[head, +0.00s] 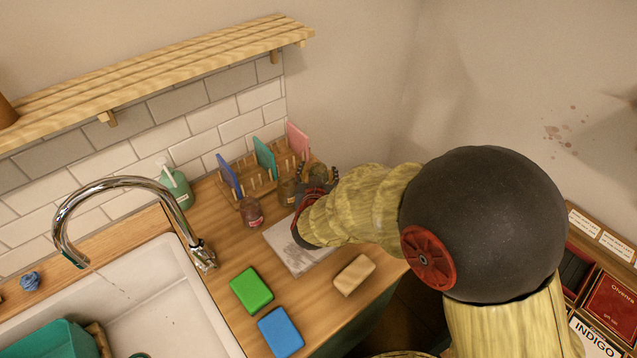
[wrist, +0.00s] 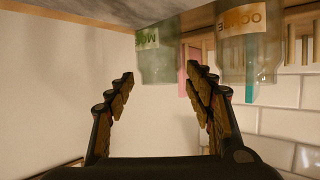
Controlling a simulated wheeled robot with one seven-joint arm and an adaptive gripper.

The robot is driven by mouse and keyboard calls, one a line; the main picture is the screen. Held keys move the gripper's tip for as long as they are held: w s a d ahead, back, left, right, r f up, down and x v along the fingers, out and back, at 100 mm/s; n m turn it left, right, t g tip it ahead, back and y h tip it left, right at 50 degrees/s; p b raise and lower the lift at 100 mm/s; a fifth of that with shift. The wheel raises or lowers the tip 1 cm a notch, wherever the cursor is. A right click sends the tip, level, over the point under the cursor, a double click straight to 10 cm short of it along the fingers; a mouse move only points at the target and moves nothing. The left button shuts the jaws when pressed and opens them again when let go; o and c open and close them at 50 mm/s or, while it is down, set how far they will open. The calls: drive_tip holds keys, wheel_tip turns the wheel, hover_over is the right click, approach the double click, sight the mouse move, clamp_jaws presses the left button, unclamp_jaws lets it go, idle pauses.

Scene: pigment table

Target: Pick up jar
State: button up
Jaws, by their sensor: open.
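In the head view, a jar with dark red contents (head: 252,212) stands on the wooden counter, left of a yellowish jar (head: 287,191). Another greenish jar (head: 318,172) stands farther right, partly hidden by my gripper (head: 315,188). In the wrist view, my gripper (wrist: 160,76) is open with nothing between its fingers. Ahead of the fingertips, two glass jars show upside down at the top: one with a pale, partly readable label (wrist: 165,65), and one with an ochre label (wrist: 245,60) farther right. Neither jar looks touched.
A wooden rack (head: 262,185) with coloured boards stands behind the jars. A pale slab (head: 290,252), a tan block (head: 354,274), a green sponge (head: 251,291) and a blue sponge (head: 280,331) lie in front. A sink with tap (head: 203,255) is at left; a wall rises at right.

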drive_tip(key=shift+x, duration=1.1)
drive_tip(key=c, duration=0.3)
drive_tip(key=c, duration=0.7)
drive_tip(key=shift+c, duration=0.2)
drive_tip(key=shift+r, duration=0.15)
